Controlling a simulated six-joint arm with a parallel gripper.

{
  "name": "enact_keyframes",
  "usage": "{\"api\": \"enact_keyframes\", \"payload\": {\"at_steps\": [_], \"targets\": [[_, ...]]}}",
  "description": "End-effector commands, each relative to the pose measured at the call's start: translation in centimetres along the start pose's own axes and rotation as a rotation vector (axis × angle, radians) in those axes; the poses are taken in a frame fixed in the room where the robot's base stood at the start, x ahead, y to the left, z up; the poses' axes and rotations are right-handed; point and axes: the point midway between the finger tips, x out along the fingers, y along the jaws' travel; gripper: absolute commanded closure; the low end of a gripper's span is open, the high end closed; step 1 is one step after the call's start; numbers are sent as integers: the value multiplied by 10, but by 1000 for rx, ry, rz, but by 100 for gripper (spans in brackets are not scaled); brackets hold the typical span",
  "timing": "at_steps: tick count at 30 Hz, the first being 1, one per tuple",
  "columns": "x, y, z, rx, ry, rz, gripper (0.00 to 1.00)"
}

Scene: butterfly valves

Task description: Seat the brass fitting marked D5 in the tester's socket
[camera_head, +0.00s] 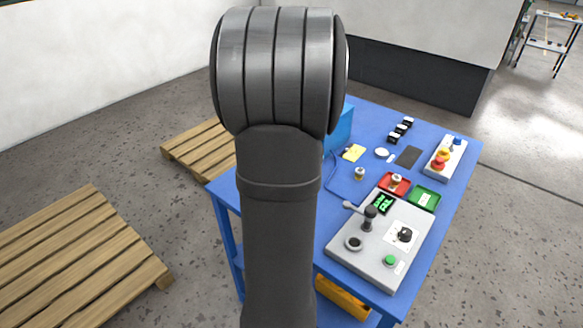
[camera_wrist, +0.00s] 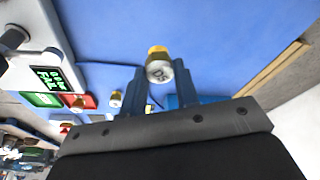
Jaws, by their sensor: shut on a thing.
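In the wrist view my gripper (camera_wrist: 159,84) is shut on the brass fitting D5 (camera_wrist: 158,70). Its pale end face with the D5 mark faces the camera, and a brass-coloured part shows behind it. My arm hides the gripper and this fitting in the head view. The grey tester (camera_head: 372,262) stands at the near right of the blue table. Its socket (camera_head: 353,243) is a dark round opening at the left front of its top and looks empty. In the wrist view the tester (camera_wrist: 28,48) is at the upper left, apart from the fitting.
Another fitting sits in the red tray (camera_head: 407,181), and one stands on the blue table (camera_head: 340,193). The green tray (camera_head: 425,197) is beside the red one. A lever (camera_head: 367,218) rises from the tester near the socket. The tester's screen (camera_wrist: 47,77) reads FAIL.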

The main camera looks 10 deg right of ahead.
Motion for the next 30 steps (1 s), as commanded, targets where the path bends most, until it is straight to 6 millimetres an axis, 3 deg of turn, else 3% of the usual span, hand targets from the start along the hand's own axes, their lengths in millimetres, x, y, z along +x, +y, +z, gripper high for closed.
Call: {"api": "enact_keyframes", "payload": {"at_steps": [8,15,21,30], "targets": [[-17,78,38,45,1,10,97],[-32,140,88,84,5,22,97],[-38,163,115,99,9,28,97],[-29,168,125,101,8,29,97]]}}
